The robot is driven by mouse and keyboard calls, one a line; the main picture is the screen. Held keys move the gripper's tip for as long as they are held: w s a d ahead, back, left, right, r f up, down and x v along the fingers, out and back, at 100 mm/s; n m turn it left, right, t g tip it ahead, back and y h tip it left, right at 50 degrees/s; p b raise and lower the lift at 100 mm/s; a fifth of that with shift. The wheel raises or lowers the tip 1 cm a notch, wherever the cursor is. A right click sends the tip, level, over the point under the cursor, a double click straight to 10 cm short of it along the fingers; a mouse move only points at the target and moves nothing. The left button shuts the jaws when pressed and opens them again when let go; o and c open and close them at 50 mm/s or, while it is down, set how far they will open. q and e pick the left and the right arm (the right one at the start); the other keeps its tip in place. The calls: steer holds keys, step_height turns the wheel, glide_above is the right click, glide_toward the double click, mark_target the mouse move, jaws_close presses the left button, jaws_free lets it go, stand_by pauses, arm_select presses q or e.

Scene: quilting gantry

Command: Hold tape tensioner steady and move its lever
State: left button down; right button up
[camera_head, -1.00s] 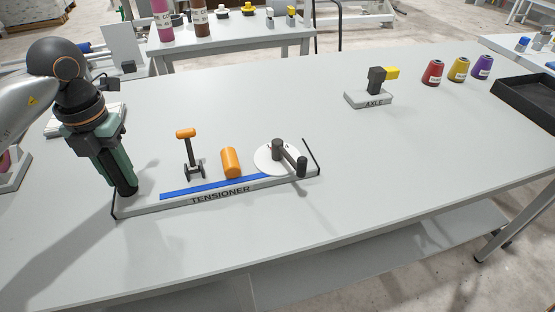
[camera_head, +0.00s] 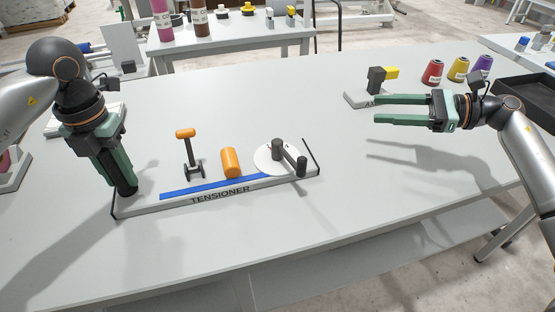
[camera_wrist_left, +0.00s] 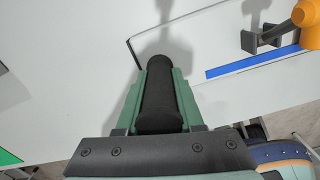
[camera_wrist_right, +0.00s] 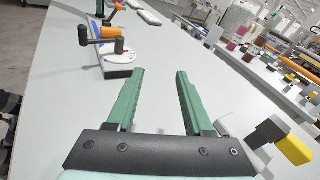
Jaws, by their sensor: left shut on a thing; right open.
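The tape tensioner (camera_head: 240,194) is a long grey base labelled TENSIONER with a blue strip. On it stand an orange-topped T-shaped post (camera_head: 187,150), an orange roller (camera_head: 231,162) and a white dial (camera_head: 268,160) with a dark crank lever (camera_head: 290,158). The lever points to the front right. My left gripper (camera_head: 127,190) points down at the base's left end, shut on a black upright grip (camera_wrist_left: 160,95). My right gripper (camera_head: 376,109) is open and empty above the table, right of the dial. In the right wrist view the lever (camera_wrist_right: 105,35) is at upper left.
A grey block labelled AXLE (camera_head: 355,98) with a dark and yellow top (camera_wrist_right: 290,145) is close to my right gripper. Red, yellow and purple spools (camera_head: 458,70) and a black tray (camera_head: 528,100) are at the right. The table front is clear.

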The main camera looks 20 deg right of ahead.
mark_target(301, 176)
steer(key=s+a+f+n+g+y, duration=0.1)
steer(key=s+a+g, duration=0.1)
steer(key=a, duration=0.1)
steer(key=s+a+f+n+g+y, duration=0.1)
steer(key=s+a+g, duration=0.1)
steer(key=a+g, duration=0.1)
steer(key=s+a+f+n+g+y, duration=0.1)
steer(key=s+a+g+y, duration=0.1)
steer(key=shift+s+a+f+n+g, duration=0.1)
steer(key=shift+s+a+n+g, duration=0.2)
steer(key=shift+s+a+g, duration=0.1)
steer(key=a, duration=1.1)
steer(key=shift+w+a, duration=0.2)
steer(key=shift+a, duration=0.15)
jaws_close()
